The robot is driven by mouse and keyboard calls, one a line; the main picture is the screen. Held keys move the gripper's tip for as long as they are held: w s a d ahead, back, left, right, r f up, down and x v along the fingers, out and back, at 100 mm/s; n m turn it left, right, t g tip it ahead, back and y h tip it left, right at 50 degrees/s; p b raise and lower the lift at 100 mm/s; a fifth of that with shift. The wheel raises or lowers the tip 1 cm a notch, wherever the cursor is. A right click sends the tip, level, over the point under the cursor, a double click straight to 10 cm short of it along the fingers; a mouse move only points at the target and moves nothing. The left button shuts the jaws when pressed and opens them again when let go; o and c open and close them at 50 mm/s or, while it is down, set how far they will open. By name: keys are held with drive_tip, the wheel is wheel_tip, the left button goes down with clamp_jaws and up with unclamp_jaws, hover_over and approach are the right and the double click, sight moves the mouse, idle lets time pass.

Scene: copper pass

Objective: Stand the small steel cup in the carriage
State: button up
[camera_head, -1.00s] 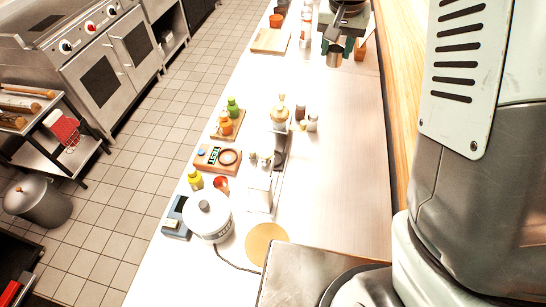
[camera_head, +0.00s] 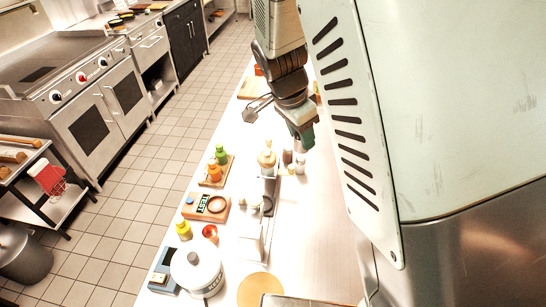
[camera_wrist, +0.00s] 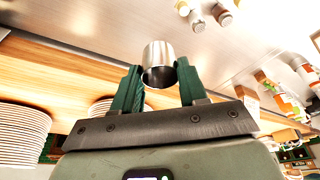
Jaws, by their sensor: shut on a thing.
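My gripper (camera_head: 303,138) hangs over the far part of the counter, just beyond the cream-topped bottle. In the wrist view its green fingers (camera_wrist: 158,70) are shut on the small steel cup (camera_wrist: 158,50), one on each side. The cup's dark open mouth faces the wrist camera. In the head view the cup cannot be made out at the fingers. I cannot tell for sure which item is the carriage; a dark narrow rail with small fittings (camera_head: 267,205) runs along the counter, nearer than my gripper.
On the counter (camera_head: 325,250) stand a white lidded pot (camera_head: 196,270), a wooden TEST box (camera_head: 206,207), a board with green and orange bottles (camera_head: 214,172), a yellow bottle (camera_head: 184,230) and a round tan mat (camera_head: 260,288). Plate stacks (camera_wrist: 22,135) show in the wrist view. The right counter strip is clear.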

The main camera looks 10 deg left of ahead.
drive_tip(key=s+a+f+m, duration=0.1)
drive_tip(key=a+f+m, duration=0.1)
drive_tip(key=f, duration=0.3)
drive_tip(key=s+a+f+m+g, duration=0.1)
drive_tip(key=a+f+m, duration=0.2)
drive_tip(key=a+f, duration=0.1)
drive_tip(key=s+a+f+m+g, duration=0.1)
drive_tip(key=a+f+m, duration=0.2)
drive_tip(key=f, duration=0.3)
drive_tip(key=shift+s+a+f+h, duration=0.15)
drive_tip(key=shift+h, duration=0.25)
drive_tip(key=shift+f, duration=2.3)
drive_tip(key=shift+f, duration=0.1)
drive_tip(key=o, duration=1)
drive_tip(key=shift+o, duration=0.2)
